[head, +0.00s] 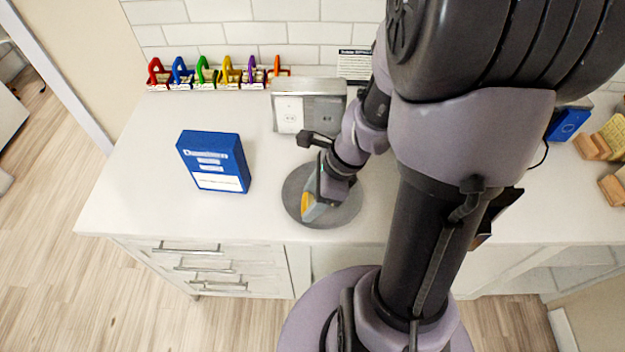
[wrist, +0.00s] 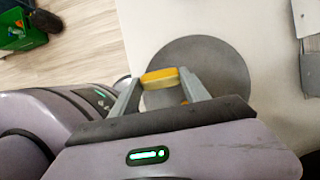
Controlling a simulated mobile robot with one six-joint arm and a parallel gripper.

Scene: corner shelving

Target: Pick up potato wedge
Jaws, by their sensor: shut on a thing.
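The potato wedge (wrist: 160,78) is a small yellow-orange piece. In the wrist view it lies across the tips of my gripper (wrist: 163,86), between the two grey fingers. In the head view the yellow wedge (head: 305,203) shows at the end of my gripper (head: 313,208), over the left part of a round grey plate (head: 296,182). My gripper is shut on the wedge. The plate also shows in the wrist view (wrist: 220,65), behind the fingers. I cannot tell whether the wedge still touches the plate.
A blue box (head: 214,160) stands on the white counter (head: 140,190) left of the plate. A metal outlet box (head: 308,107) stands behind the plate. Several coloured padlocks (head: 205,74) line the back wall. Wooden stands (head: 592,146) are at the far right.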

